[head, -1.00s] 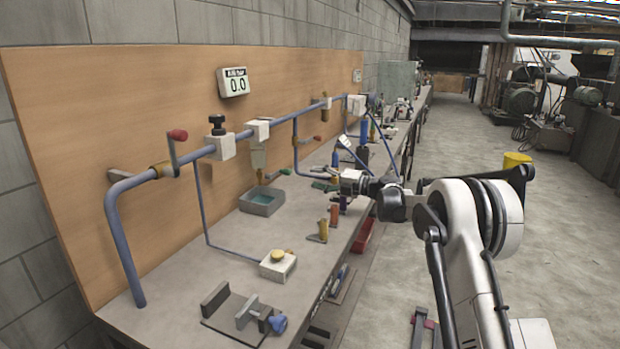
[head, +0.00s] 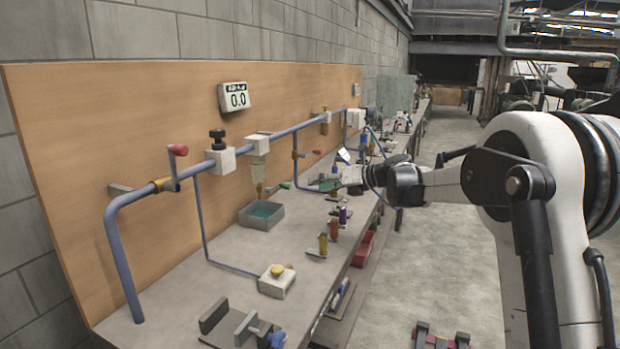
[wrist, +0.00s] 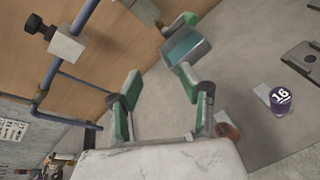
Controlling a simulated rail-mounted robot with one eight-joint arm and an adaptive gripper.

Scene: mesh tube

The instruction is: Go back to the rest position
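My gripper (head: 326,185) is over the back half of the bench in the head view, small and partly merged with the clutter there. In the wrist view my gripper (wrist: 160,92) shows its green-padded fingers spread apart with nothing between them. My white arm reaches in from the right of the head view, roughly level over the bench's front edge.
A blue pipe (head: 120,255) with valves runs along the wooden panel (head: 130,110). A grey tray (head: 262,222) with teal liquid, small bottles (head: 323,245) and a white box with a yellow button (head: 276,281) stand on the bench. The floor (head: 410,265) is mostly clear.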

